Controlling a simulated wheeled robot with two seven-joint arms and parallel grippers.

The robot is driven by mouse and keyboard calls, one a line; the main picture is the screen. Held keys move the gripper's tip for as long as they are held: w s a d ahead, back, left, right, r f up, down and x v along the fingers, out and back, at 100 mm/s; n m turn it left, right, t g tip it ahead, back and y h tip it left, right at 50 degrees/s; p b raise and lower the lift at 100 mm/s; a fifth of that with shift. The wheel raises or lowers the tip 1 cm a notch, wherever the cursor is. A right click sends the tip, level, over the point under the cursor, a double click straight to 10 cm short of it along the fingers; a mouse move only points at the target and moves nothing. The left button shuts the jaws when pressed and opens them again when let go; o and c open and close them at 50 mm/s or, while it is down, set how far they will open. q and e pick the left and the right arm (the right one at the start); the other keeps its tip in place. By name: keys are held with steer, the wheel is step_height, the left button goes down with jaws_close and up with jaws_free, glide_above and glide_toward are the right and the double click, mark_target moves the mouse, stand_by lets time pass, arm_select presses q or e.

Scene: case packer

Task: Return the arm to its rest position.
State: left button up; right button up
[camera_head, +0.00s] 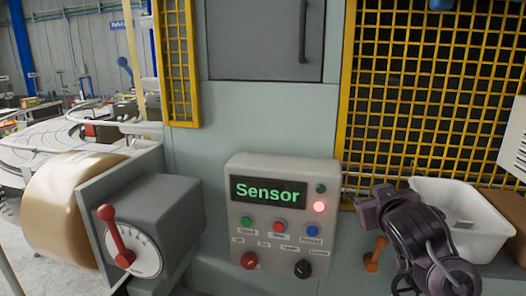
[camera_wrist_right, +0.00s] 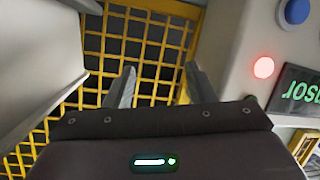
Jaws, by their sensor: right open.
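My right gripper (camera_head: 373,207) is in the right half of the head view, in front of the machine and to the right of the control panel. In the right wrist view its two fingers (camera_wrist_right: 160,88) stand apart with nothing between them. The yellow mesh guard shows beyond them. My right arm (camera_head: 425,240) runs down from the gripper to the lower right and partly covers a white bin. My left gripper does not show in either view.
The control panel (camera_head: 283,240) shows "Sensor" and a lit red lamp. The white bin (camera_head: 475,205) stands close by my right arm. An orange handle (camera_head: 376,254) is below the gripper. Yellow mesh (camera_head: 430,90) rises behind. A tape roll (camera_head: 60,205) and red-levered dial box (camera_head: 150,215) stand left.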

steer(key=s+a+f+g, duration=0.1)
steer(key=s+f+g, duration=0.1)
steer(key=s+f, duration=0.35)
steer(key=s+a+f+g+y, duration=0.1)
steer(key=s+f+g, duration=0.15)
steer(key=f, duration=0.65)
steer(key=s+a+f+g, duration=0.1)
steer(key=s+f, duration=0.4)
steer(key=f, duration=0.2)
steer(key=s+a+f+g+y, duration=0.15)
steer(key=s+f+g, duration=0.65)
steer(key=s, duration=0.9)
step_height(320, 180, down, 35)
steer(key=t+b, duration=0.1)
steer(key=b, duration=0.4)
steer(key=s+d+f+b, duration=0.1)
steer(key=s+f+b, duration=0.1)
steer(key=s+f, duration=0.8)
steer(key=s+d+f+b, duration=0.1)
steer(key=s+d+f, duration=0.1)
steer(key=s+f, duration=0.8)
step_height(320, 180, down, 4)
steer(key=shift+s+d+n+g+h+b, duration=0.25)
steer(key=shift+s+n+g+h+b, duration=0.1)
steer(key=shift+g+b, duration=0.1)
